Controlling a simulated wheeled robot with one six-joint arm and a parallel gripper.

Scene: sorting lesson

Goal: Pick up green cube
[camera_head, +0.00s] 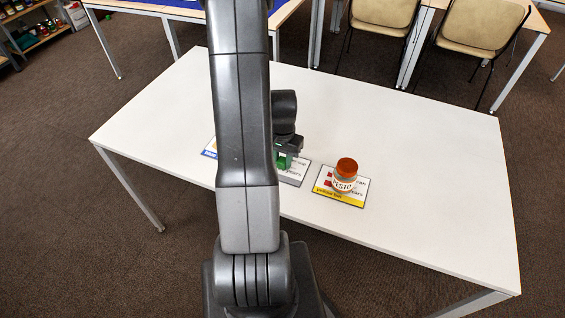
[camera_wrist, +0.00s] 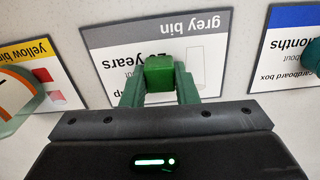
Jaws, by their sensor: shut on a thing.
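The green cube (camera_wrist: 159,72) is between the two green fingers of my gripper (camera_wrist: 160,86) in the wrist view. The fingers are shut on it from both sides. Behind the cube lies a card that reads "grey bin" (camera_wrist: 110,42); I cannot tell whether the cube touches it. In the head view the green cube (camera_head: 284,160) shows in part below my gripper (camera_head: 288,153), over the same card. My arm hides some of that area.
A jar with an orange lid (camera_head: 345,174) stands on the yellow-bin card (camera_head: 325,190) to the right. A blue-edged card (camera_head: 209,152) shows left of my arm. The white table (camera_head: 420,160) is clear at the right and back. Chairs (camera_head: 480,28) stand behind it.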

